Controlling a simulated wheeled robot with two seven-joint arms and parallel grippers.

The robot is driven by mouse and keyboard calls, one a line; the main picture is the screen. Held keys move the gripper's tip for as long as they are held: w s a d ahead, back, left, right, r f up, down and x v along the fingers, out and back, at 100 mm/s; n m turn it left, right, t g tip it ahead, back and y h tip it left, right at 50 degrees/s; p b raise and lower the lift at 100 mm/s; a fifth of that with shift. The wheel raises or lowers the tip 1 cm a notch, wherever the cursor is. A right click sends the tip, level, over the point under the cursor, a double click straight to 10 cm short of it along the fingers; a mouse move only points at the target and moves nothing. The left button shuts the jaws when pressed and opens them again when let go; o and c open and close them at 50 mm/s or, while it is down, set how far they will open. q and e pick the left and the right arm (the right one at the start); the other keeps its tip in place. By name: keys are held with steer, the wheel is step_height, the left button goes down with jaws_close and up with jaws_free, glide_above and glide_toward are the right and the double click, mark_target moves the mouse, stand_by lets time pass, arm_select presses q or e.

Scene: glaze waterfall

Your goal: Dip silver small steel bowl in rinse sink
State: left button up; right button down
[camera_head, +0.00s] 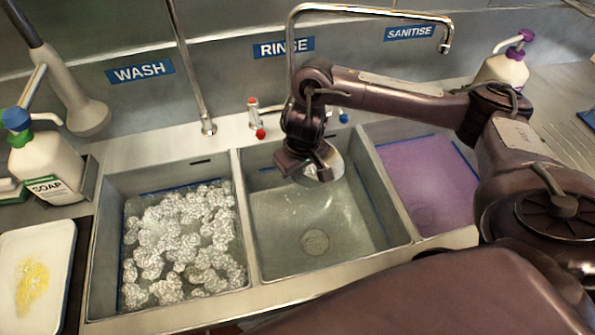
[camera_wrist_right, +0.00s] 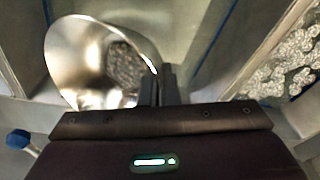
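My right gripper (camera_head: 311,170) is over the rinse sink (camera_head: 290,232), the middle basin under the RINSE label. It is shut on the rim of the silver small steel bowl (camera_head: 335,163), which shows partly behind the fingers in the head view. In the right wrist view the bowl (camera_wrist_right: 75,55) is tilted, with its shiny inside facing the camera and the fingers (camera_wrist_right: 160,84) at its right edge. The rinse sink holds clear water with a round drain (camera_head: 315,242) at the bottom. Whether the bowl touches the water I cannot tell. My left gripper is not in view.
The wash sink (camera_head: 165,172) with foam is on the left, the purple sanitise sink (camera_head: 425,180) on the right. A soap bottle (camera_head: 45,165) and a tray with yellow scraps (camera_head: 60,250) stand far left. A tall faucet (camera_head: 370,10) arches above the rinse sink.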

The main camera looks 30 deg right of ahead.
step_height(320, 180, down, 3)
steer(key=b, duration=0.3)
steer(key=shift+f, duration=0.15)
step_height(320, 180, down, 18)
steer(key=b, duration=0.8)
stand_by(0.7)
step_height(320, 180, up, 18)
steer(key=p, duration=2.1)
steer(key=shift+p, duration=0.3)
step_height(320, 180, up, 3)
steer(key=shift+f+p, duration=0.2)
steer(key=shift+p, duration=0.6)
steer(key=shift+r, duration=4.05)
